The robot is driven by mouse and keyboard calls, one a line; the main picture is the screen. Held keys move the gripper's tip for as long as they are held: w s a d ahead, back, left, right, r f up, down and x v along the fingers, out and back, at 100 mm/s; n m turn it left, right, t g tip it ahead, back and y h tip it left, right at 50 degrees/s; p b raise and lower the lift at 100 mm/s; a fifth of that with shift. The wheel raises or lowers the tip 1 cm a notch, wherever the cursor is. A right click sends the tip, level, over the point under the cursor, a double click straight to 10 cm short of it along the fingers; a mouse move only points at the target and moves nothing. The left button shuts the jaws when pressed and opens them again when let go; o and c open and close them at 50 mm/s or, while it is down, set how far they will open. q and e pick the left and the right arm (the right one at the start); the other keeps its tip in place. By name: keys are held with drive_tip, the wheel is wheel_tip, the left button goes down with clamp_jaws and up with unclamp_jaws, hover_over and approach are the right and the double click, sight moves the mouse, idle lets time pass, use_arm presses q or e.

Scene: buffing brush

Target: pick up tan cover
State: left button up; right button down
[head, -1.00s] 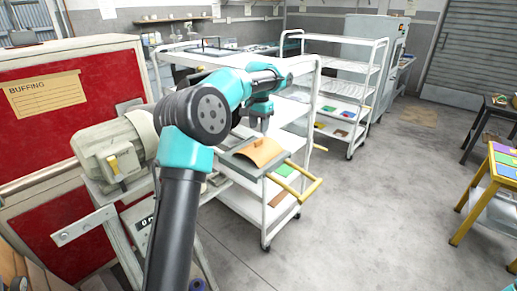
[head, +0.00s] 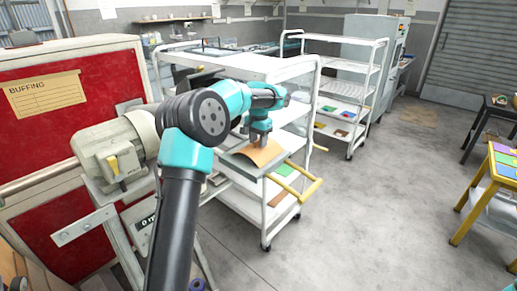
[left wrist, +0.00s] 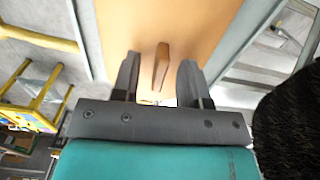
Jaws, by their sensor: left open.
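The tan cover (head: 258,154) is a curved tan sheet on a shelf of the white trolley in the head view. In the left wrist view the tan cover (left wrist: 200,35) fills the top middle, with a small brown tab (left wrist: 162,66) standing out from it. My left gripper (head: 261,143) is right at the cover's upper side and hides part of it. In the left wrist view my left gripper (left wrist: 160,70) is open, with the tab between its fingers and gaps on both sides. My right gripper is out of view.
The white trolley (head: 240,66) has posts around the shelf and a yellow handle (head: 297,193) on its near side. A grey buffing machine (head: 115,150) stands to the left. A yellow table (head: 490,175) is at the right. The floor between is clear.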

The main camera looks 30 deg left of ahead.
use_arm(q)
drive_tip(key=shift+f, duration=0.15)
idle(0.3)
clamp_jaws()
